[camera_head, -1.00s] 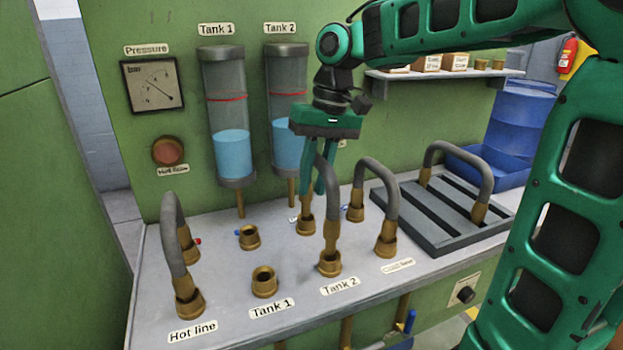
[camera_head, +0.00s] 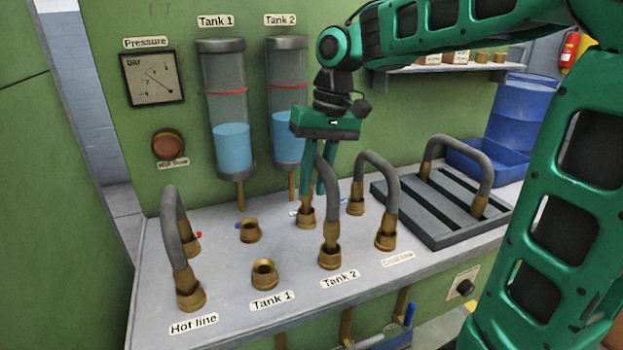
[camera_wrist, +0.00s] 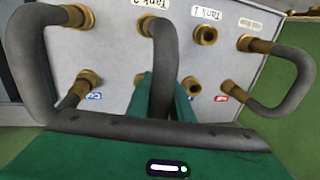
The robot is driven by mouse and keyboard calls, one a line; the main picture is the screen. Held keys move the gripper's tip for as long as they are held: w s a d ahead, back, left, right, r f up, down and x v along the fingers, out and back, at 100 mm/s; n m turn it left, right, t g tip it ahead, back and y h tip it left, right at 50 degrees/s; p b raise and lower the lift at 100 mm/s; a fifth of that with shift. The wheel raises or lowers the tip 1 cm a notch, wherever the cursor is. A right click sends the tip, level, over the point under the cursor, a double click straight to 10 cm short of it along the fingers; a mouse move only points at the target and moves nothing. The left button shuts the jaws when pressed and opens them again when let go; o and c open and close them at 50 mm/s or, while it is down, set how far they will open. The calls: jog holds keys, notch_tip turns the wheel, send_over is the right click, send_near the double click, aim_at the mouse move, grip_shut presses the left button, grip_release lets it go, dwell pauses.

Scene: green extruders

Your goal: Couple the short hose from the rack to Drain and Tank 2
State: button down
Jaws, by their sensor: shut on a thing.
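My gripper (camera_head: 318,190) points down over the bench and is shut on a grey hose (camera_head: 326,178) with brass ends. One end stands upright at the front Tank 2 port (camera_head: 330,258). The other end is at the brass port behind it (camera_head: 306,216), partly covered by my fingers. I cannot tell whether either end is fully seated. The wrist view shows the hose (camera_wrist: 165,50) arching from the Tank 2 end to between my fingers (camera_wrist: 165,105). I cannot read a Drain label. The grey slatted rack (camera_head: 402,213) at right carries another hose (camera_head: 459,146).
A hose (camera_head: 391,184) joins the Cold line ports just right of my gripper. Another hose (camera_head: 171,225) stands at Hot line on the left. The Tank 1 port (camera_head: 264,273) and the port behind it (camera_head: 249,230) are open. Tanks (camera_head: 288,95) stand behind.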

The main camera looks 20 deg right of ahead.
jog(key=shift+f, duration=0.95)
jog(key=c, duration=1.5)
grip_release()
jog(key=r, duration=0.3)
jog(key=d+r, duration=0.1)
jog(key=r, duration=0.2)
jog(key=d+r, duration=0.1)
jog(key=r, duration=0.2)
jog(key=shift+w+r, duration=0.1)
jog(key=shift+r, duration=0.65)
